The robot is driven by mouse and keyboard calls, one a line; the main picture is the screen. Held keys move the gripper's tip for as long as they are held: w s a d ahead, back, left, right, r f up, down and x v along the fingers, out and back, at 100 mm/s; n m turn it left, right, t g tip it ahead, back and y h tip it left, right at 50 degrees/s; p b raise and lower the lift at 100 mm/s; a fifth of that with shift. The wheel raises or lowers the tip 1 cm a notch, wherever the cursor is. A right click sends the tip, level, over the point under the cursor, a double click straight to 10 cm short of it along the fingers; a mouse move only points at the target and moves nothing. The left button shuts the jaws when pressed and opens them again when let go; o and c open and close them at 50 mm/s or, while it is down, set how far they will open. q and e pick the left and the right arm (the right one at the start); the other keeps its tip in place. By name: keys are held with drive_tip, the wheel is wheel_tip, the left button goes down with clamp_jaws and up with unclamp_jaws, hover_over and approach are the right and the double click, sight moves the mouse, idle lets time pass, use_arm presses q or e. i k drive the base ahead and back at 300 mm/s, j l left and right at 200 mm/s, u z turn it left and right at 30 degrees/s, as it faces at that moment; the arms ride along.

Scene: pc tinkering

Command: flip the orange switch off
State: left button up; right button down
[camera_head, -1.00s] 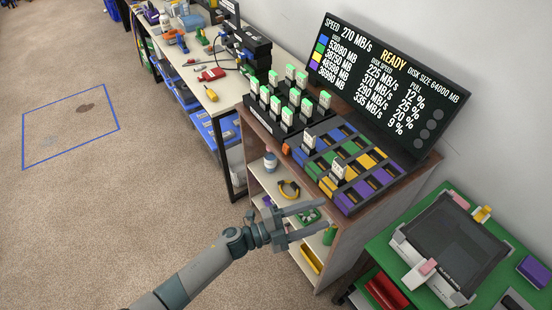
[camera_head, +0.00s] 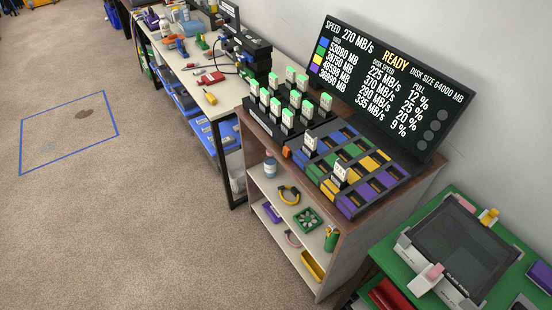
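A small orange part (camera_head: 287,152), which looks like the orange switch, sits at the front edge of the wooden cabinet top (camera_head: 262,142). It is at the left end of the coloured slot panel (camera_head: 345,206). It is too small to tell which way it is set. Neither of my grippers is in view.
White sticks with green tops (camera_head: 288,117) stand in a black rack behind the orange part. A black screen (camera_head: 390,85) reading READY stands behind the panel. A green table (camera_head: 390,250) with a grey device is at the right. Open carpet (camera_head: 150,220) lies to the left.

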sight(286, 151)
drive_tip(key=k+j, duration=0.1)
drive_tip(key=j, duration=1.05)
drive_tip(key=k+j, duration=0.15)
drive_tip(key=j, duration=0.45)
drive_tip(key=z, duration=0.05)
